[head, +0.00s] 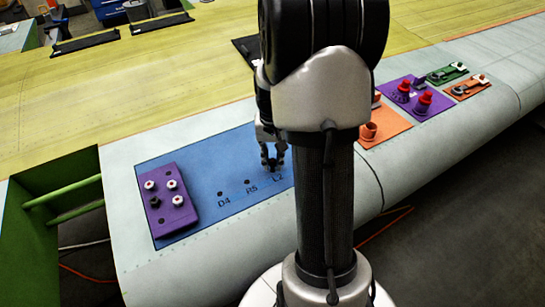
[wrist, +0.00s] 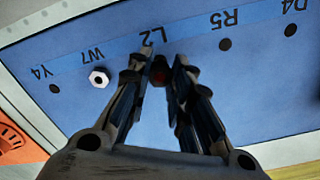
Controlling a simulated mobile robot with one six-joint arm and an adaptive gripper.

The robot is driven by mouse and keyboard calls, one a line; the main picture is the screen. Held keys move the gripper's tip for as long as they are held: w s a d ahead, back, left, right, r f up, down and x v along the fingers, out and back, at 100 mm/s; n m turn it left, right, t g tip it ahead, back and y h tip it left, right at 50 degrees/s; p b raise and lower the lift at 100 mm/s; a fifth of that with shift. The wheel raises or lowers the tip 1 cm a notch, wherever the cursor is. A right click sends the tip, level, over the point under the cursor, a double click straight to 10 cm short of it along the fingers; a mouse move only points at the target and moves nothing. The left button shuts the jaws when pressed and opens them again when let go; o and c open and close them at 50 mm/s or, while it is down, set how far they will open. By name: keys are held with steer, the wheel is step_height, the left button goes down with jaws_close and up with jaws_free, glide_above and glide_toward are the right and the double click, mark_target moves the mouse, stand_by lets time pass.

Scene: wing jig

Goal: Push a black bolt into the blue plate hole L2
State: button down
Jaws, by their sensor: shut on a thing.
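The blue plate (head: 205,180) lies on the pale wing panel, with labelled holes. The L2 label shows at the fingertips in the wrist view, and the L2 hole itself is hidden by my gripper. My gripper (head: 271,166) points down at the plate by L2. In the wrist view my gripper (wrist: 159,66) is shut on a small dark bolt (wrist: 158,76) with a reddish spot on it. I cannot tell whether its tip is in the hole or above it. The R5 hole (wrist: 225,44) and D4 hole (wrist: 290,30) look empty.
A white hex bolt (wrist: 99,79) sits at W7, and the Y4 hole (wrist: 54,88) is empty. Orange and purple plates with fittings (head: 369,131) lie to the right.

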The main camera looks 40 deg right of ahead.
steer(key=shift+f, duration=0.15)
steer(key=shift+f+b, duration=0.85)
steer(key=shift+f, duration=0.2)
steer(key=c, duration=1.4)
jaws_free()
steer(key=shift+o, duration=0.2)
steer(key=shift+r, duration=0.1)
step_height(320, 180, up, 12)
